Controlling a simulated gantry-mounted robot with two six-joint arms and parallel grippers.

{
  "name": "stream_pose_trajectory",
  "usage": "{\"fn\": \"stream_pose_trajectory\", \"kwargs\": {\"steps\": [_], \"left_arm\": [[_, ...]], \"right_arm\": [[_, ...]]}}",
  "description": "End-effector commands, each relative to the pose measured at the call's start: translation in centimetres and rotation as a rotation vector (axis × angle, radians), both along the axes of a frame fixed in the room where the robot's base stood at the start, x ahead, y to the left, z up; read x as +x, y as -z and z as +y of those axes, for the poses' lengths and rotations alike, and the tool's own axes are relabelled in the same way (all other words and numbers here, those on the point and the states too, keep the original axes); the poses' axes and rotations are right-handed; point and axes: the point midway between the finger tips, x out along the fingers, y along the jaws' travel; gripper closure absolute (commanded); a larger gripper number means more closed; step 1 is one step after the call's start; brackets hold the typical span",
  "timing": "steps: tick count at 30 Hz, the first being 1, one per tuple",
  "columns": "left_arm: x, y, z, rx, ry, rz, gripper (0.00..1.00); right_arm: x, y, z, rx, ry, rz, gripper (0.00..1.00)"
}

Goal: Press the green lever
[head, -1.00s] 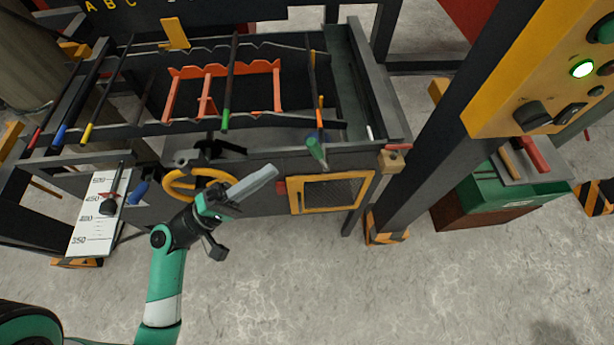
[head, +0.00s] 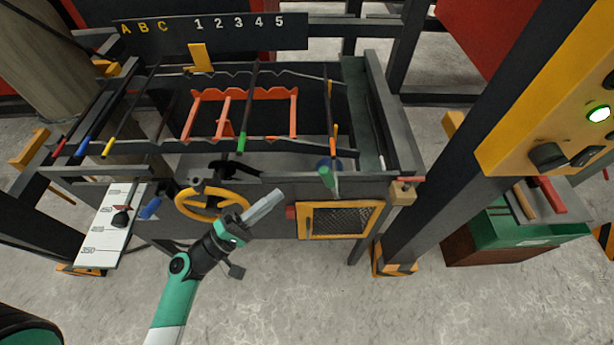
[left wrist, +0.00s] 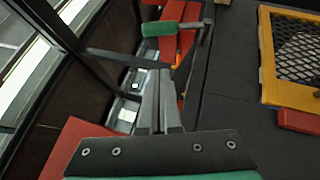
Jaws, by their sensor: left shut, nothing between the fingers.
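The green lever has a green handle (head: 327,177) on the front of the dark frame, above the yellow mesh panel. In the left wrist view the green handle (left wrist: 158,29) lies ahead of the fingertips, joined to a grey metal rod at its right end. My left gripper (head: 279,195) is in front of the frame, to the left of the lever and apart from it. Its fingers are shut and empty, pointing up and right. They also show together in the left wrist view (left wrist: 160,76). My right gripper is not in view.
A yellow handwheel (head: 180,207) is just left of my left gripper. The yellow-framed mesh panel (head: 303,221) is below the lever. Coloured-tipped rods cross the frame above, one with a green tip (head: 241,143). A dark post with a yellow control panel (head: 520,115) stands right.

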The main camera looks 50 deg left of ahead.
Motion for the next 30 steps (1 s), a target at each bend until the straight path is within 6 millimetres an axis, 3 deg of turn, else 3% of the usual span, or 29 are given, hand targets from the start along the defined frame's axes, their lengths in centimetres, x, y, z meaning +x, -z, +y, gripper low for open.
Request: {"fn": "stream_pose_trajectory", "kwargs": {"steps": [6, 12, 30], "left_arm": [[4.7, -1.4, -0.4, 0.001, 0.006, -0.002, 1.0], [6.8, -2.4, -2.4, -0.001, 0.005, 0.0, 1.0], [7.4, -2.7, -3.0, 0.001, -0.003, 0.003, 1.0]], "right_arm": [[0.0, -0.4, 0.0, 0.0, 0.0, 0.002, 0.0], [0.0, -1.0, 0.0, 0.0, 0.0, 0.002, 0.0], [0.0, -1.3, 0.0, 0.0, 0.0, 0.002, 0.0]]}}
